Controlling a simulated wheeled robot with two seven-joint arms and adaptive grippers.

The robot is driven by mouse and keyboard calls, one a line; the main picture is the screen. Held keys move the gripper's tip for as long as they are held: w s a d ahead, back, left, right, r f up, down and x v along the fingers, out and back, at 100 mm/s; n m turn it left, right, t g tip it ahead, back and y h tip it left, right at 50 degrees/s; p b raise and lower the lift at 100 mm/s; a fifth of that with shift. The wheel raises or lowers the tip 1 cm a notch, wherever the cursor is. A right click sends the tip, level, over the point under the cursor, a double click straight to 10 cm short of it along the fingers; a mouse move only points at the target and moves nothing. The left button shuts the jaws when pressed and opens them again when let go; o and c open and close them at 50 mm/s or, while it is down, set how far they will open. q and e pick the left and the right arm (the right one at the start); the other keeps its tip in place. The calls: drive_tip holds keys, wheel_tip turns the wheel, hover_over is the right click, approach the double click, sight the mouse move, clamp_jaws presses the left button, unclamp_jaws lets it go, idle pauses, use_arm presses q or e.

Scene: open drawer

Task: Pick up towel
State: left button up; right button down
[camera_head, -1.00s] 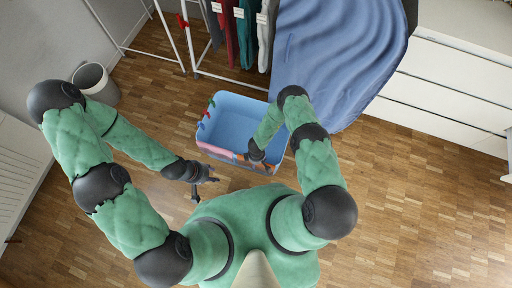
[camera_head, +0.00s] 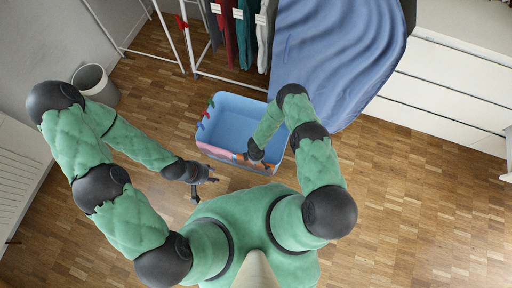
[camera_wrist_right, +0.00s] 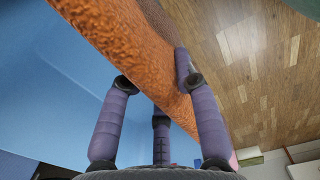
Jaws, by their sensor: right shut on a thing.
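An orange towel (camera_wrist_right: 150,60) with a rough texture fills the upper middle of the right wrist view. In the head view a small orange patch of it (camera_head: 239,157) shows at the near rim of the blue basket (camera_head: 236,97). My right gripper (camera_wrist_right: 158,88) is shut on the towel, with its purple fingers on either side of the cloth. In the head view the right hand is over the near rim and its fingers are mostly hidden. My left gripper (camera_head: 206,186) is open and empty, left of and nearer than the basket, above the floor.
A pink cloth (camera_head: 217,152) lies along the near rim, and coloured pegs sit on the left rim. A drying rack with hanging clothes (camera_head: 245,38) and a blue-covered surface (camera_head: 335,55) stand behind. A bin (camera_head: 94,84) is left, white drawers (camera_head: 440,90) right. Floor at right is clear.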

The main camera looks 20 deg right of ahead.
wheel_tip(320, 180, up, 17)
drive_tip(key=p, duration=0.6)
idle(0.7)
drive_tip(key=w+d+r+m, duration=0.3)
drive_tip(key=w+d+r, duration=0.15)
drive_tip(key=r, duration=0.45)
drive_tip(key=w+d+r+m, duration=0.3)
drive_tip(key=w+r, duration=0.2)
drive_tip(key=r, duration=0.5)
wheel_tip(320, 180, up, 20)
drive_tip(key=s+m, duration=0.2)
drive_tip(key=m, duration=0.3)
drive_tip(key=shift+s+a+f+p, duration=0.25)
drive_tip(key=shift+a+p, duration=0.1)
drive_tip(key=shift+a, duration=0.1)
